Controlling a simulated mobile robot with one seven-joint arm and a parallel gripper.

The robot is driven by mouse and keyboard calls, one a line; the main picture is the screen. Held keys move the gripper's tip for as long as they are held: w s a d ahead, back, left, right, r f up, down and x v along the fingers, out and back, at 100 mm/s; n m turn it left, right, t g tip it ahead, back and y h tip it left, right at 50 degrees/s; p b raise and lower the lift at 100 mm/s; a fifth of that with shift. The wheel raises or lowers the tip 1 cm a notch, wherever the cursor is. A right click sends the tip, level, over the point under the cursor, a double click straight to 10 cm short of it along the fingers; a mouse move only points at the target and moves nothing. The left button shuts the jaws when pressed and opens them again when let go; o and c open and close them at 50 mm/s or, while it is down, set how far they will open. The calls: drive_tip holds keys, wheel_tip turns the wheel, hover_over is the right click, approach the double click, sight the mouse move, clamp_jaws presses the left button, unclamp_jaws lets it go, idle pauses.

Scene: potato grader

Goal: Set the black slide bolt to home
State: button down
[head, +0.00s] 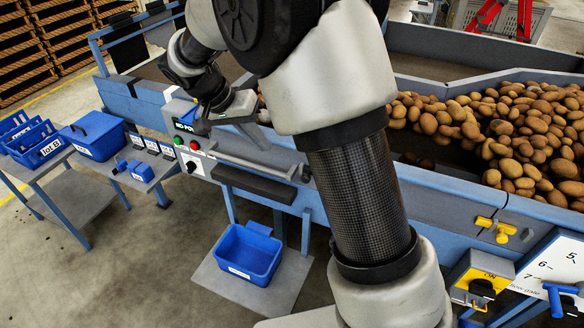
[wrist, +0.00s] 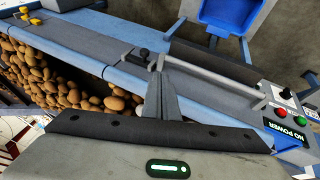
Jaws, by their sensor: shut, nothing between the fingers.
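The slide bolt appears as a pale grey rod (wrist: 210,80) along the machine's side, with a black knob (wrist: 144,53) at its left end in the wrist view. In the head view the rod (head: 255,164) runs along the blue side panel and its dark end (head: 304,173) is at the right. My gripper (wrist: 160,78) is shut and empty, its fingertips beside the knob end of the rod. I cannot tell whether they touch it. In the head view my gripper (head: 263,146) is above the rod, partly hidden by my arm.
A dark bar (head: 252,185) juts out below the rod. A control box (head: 190,146) with red and green buttons and a NO POWER sign stands at the rod's other end. Potatoes (head: 520,130) fill the trough. A blue bin (head: 246,252) sits below.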

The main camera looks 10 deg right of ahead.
drive_tip(key=s+d+x, duration=0.1)
drive_tip(key=d+x, duration=0.1)
drive_tip(key=x, duration=1.1)
drive_tip(key=shift+s+r+p, duration=0.35)
drive_tip(key=shift+s+r, duration=0.05)
drive_tip(key=shift+s, duration=0.15)
drive_tip(key=s+d+b, duration=0.2)
drive_tip(key=d, duration=0.1)
drive_tip(key=shift+s+d, duration=0.3)
drive_tip(key=shift+s, duration=0.1)
